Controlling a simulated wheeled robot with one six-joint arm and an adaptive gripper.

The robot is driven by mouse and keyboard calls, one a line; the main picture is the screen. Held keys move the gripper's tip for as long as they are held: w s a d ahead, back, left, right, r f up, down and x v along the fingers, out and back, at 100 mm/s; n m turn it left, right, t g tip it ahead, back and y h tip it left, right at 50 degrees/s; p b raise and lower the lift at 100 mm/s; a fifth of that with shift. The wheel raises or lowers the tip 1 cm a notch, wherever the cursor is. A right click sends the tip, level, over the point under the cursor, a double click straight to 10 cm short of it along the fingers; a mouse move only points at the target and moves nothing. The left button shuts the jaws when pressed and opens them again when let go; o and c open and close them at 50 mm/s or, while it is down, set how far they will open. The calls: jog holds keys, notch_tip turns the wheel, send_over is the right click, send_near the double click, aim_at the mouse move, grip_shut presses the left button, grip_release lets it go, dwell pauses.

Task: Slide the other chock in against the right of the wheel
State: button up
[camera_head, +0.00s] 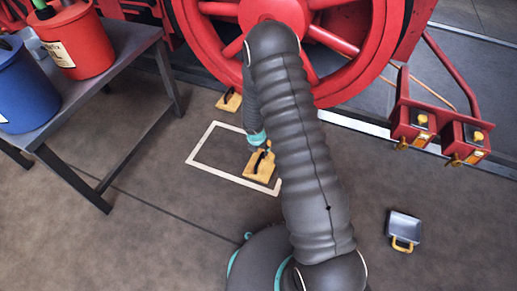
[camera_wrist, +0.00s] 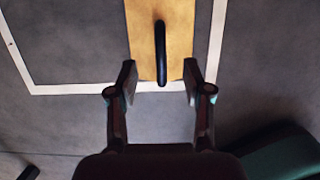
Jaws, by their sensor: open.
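The other chock (camera_head: 261,168) is a yellow wooden block with a black handle. It lies on the floor inside a white painted rectangle, at its right end. In the wrist view the chock (camera_wrist: 176,30) shows from above, its dark handle (camera_wrist: 161,50) running lengthwise. My gripper (camera_wrist: 160,78) is open, its fingers either side of the chock's near end and the handle's lower end, holding nothing. In the head view my arm mostly hides the gripper (camera_head: 258,143). A first chock (camera_head: 229,101) stands at the left of the red wheel (camera_head: 203,45). My arm hides the wheel's bottom.
The white rectangle (camera_head: 190,157) marks the floor. A grey bench (camera_head: 120,50) with a blue bucket (camera_head: 25,88) and a red bucket (camera_head: 78,42) stands left. Red brackets (camera_head: 440,125) hang right of the wheel. A grey dustpan-like tray (camera_head: 404,226) lies on the floor at right.

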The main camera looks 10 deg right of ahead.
aim_at(261, 155)
jog(key=b+x, duration=0.3)
jog(key=x, duration=0.4)
jog(key=shift+w+f+b, duration=0.1)
jog(key=shift+f+b, duration=0.05)
jog(key=shift+b, duration=0.25)
grip_shut()
jog(key=shift+w+d+p+v, duration=0.1)
jog(key=shift+w+p+v, duration=0.05)
jog(key=shift+p+v, duration=0.65)
jog(key=shift+w+d+p+v, duration=0.1)
jog(key=shift+w+p+v, duration=0.05)
jog(key=shift+p+v, duration=0.6)
jog(key=shift+d, duration=0.1)
